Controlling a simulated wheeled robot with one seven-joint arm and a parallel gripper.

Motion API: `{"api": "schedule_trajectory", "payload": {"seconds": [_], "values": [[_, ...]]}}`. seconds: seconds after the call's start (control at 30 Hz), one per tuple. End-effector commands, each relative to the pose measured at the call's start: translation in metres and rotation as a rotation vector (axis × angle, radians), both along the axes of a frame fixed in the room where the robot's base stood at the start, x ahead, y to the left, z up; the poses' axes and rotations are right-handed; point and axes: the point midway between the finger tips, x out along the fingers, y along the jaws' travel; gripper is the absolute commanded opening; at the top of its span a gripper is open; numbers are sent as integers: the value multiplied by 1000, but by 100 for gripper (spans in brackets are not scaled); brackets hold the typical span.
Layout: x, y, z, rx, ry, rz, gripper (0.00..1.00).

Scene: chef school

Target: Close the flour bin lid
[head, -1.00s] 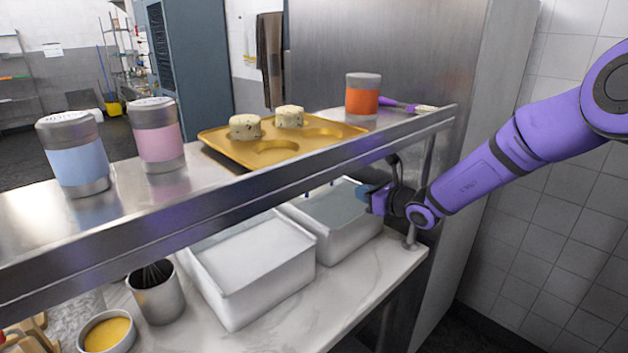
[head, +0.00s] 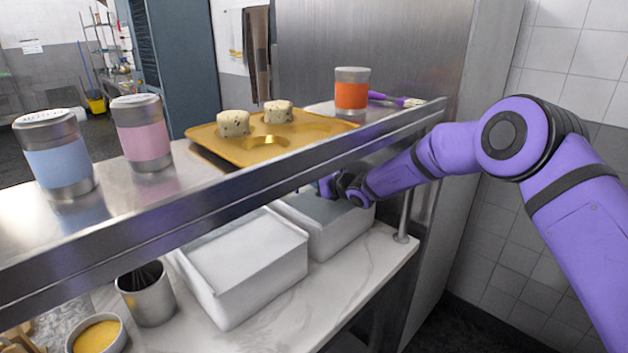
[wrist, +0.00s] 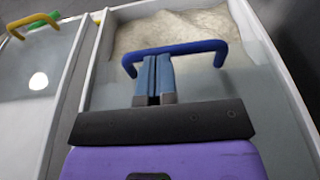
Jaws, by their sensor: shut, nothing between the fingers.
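The flour bin (head: 340,235) is a pale rectangular tub on the marble counter under the steel shelf. In the wrist view its translucent lid (wrist: 225,85) carries a blue bar handle (wrist: 190,47). Pale flour (wrist: 180,28) shows uncovered beyond the handle, so the lid is partly open. My gripper (wrist: 154,60) is shut and empty, its blue fingertips at the near side of the handle; I cannot tell whether they touch it. In the head view my gripper (head: 326,187) is over the bin, partly hidden by the shelf.
A second bin (head: 250,285) with a yellow handle (wrist: 33,20) stands to the left. The steel shelf (head: 215,202) hangs close above, with a post (head: 405,215) at its right end. A whisk pot (head: 148,298) stands front left.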

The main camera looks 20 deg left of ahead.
Motion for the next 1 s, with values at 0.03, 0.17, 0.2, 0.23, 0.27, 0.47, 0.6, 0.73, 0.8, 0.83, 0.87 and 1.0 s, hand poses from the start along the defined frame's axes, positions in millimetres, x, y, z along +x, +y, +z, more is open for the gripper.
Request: {"api": "schedule_trajectory", "payload": {"seconds": [0.03, 0.17, 0.2, 0.23, 0.27, 0.47, 0.6, 0.73, 0.8, 0.83, 0.87, 1.0], "values": [[1, 4, -1, 0, 0, 1, 0], [3, 7, -1, 1, -1, 0, 0], [3, 8, -1, 1, -1, 0, 0], [4, 8, -1, 1, -1, 0, 0], [4, 8, -1, 1, -1, 0, 0], [3, 8, -1, 1, -1, 0, 0], [4, 10, -2, 1, 0, 0, 0], [9, 20, -3, 0, 1, 0, 0], [12, 30, -3, 1, 0, 0, 0], [14, 35, -3, 2, -1, 0, 0], [16, 40, -3, 2, -1, 0, 0], [27, 65, -4, 2, -1, -1, 0]]}}
